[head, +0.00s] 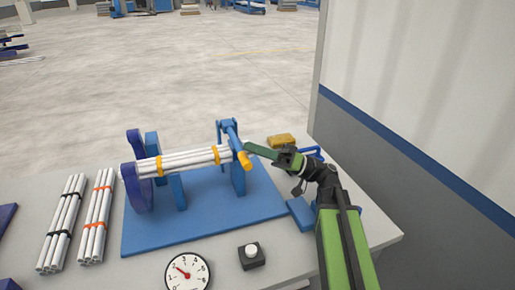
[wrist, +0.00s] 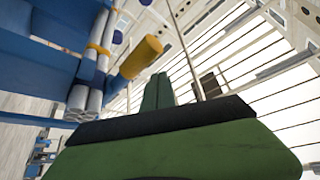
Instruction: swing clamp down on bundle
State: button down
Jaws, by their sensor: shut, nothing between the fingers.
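A bundle of white pipes (head: 190,161) with yellow bands lies across the blue rack. It also shows in the wrist view (wrist: 83,98). The blue clamp arm (head: 232,136) stands at the rack's right end, and its yellow handle (head: 244,160) slants down beside the pipe ends. The handle also shows in the wrist view (wrist: 140,57). I cannot tell whether the clamp bears on the bundle. My gripper (head: 249,148) has its green fingers shut and empty, the tips close to the handle. Contact is unclear. The fingers also show in the wrist view (wrist: 158,92).
The rack stands on a blue base plate (head: 205,229) on the grey table. Two banded pipe bundles lie at left, one with black bands (head: 62,222), one with orange (head: 97,216). A gauge (head: 187,273) and button box (head: 251,255) are in front. A yellow block (head: 281,140) lies behind my gripper.

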jog(key=s+d+r+p, duration=0.4)
jog(key=d+r+p, duration=0.7)
jog(key=shift+s+f, duration=0.1)
dwell(0.4)
